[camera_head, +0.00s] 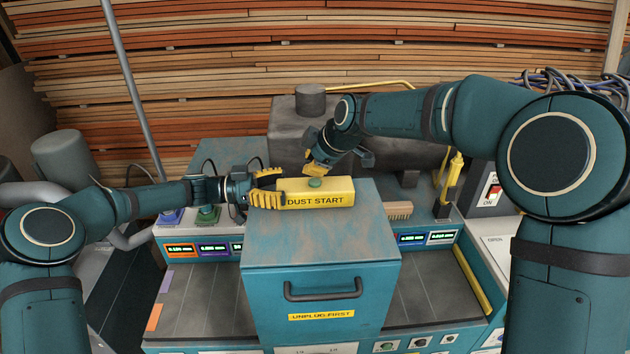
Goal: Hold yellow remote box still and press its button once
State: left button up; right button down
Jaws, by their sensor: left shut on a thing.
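The yellow remote box (335,191), marked "DUST START", lies on top of the teal cabinet (323,246). It has a round green button (315,182) on its upper face. My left gripper (268,190) is shut on the left end of the remote box, its yellow fingers on either side. My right gripper (318,165) comes down from the upper right, with its yellow fingertips just above or at the button. I cannot tell whether they touch it. The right fingers look close together, but the arm's angle hides the gap between them.
The teal cabinet has a dark handle (323,292) and an "UNPLUG FIRST" label in front. A brush (398,210) lies to the right of the box. Small displays (427,238) flank the cabinet. A dark machine block (290,130) stands behind. Stacked planks fill the back.

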jog(key=shift+f, duration=0.1)
dwell(1.1)
jog(key=shift+f, duration=0.35)
jog(key=shift+f, duration=0.45)
dwell(0.8)
jog(key=shift+r, duration=0.9)
jog(key=shift+r, duration=2.5)
pick_arm(q)
jog(key=o, duration=1.3)
